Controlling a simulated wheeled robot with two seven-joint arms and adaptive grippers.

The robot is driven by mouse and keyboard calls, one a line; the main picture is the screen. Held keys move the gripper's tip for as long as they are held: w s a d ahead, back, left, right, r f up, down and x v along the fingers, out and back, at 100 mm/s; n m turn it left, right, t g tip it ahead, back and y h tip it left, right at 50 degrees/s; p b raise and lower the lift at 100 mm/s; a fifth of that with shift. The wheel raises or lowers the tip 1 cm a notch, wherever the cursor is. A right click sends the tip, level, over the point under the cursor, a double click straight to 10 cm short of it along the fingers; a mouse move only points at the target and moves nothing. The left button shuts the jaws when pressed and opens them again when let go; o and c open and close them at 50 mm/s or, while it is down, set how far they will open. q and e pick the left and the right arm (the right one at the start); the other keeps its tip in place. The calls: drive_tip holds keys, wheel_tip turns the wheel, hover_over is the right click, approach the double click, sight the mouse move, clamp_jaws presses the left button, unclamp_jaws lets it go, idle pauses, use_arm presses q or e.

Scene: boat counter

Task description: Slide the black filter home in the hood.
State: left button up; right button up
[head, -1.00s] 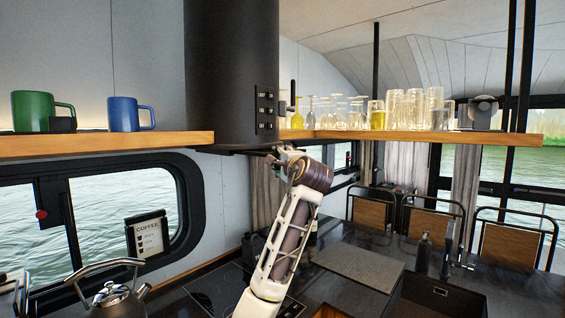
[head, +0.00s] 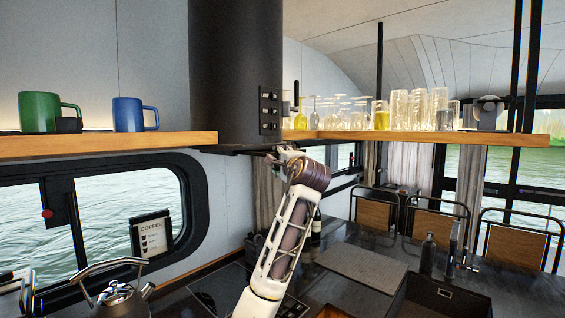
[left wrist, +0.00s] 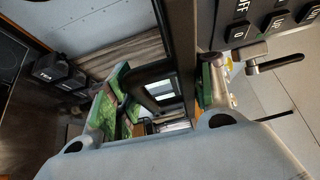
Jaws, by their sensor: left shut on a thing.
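The hood (head: 236,75) is a wide black cylinder hanging at the top middle of the head view, with a switch panel on its right side. My left gripper (head: 276,152) is raised just under the hood's lower right edge. In the left wrist view, its green-padded fingers (left wrist: 168,84) stand on both sides of a dark flat edge, which looks like the black filter (left wrist: 183,45). The gripper is shut on it. The filter blends with the hood's dark underside, so how far in it sits cannot be told. My right gripper is not in view.
A wooden shelf (head: 110,143) with mugs runs left of the hood. Another shelf (head: 430,137) with several glasses runs right. A small lever (left wrist: 275,63) juts out near the switches. A kettle (head: 118,295) stands at lower left.

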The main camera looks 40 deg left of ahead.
use_arm(q)
drive_tip(key=shift+a+r, duration=0.1)
drive_tip(key=shift+a, duration=0.9)
idle(0.4)
drive_tip(key=o, duration=1.2)
drive_tip(key=shift+a, duration=0.15)
drive_tip(key=shift+d, duration=0.2)
drive_tip(key=v, duration=1.1)
drive_tip(key=shift+s+d, duration=0.25)
drive_tip(key=shift+c, duration=0.2)
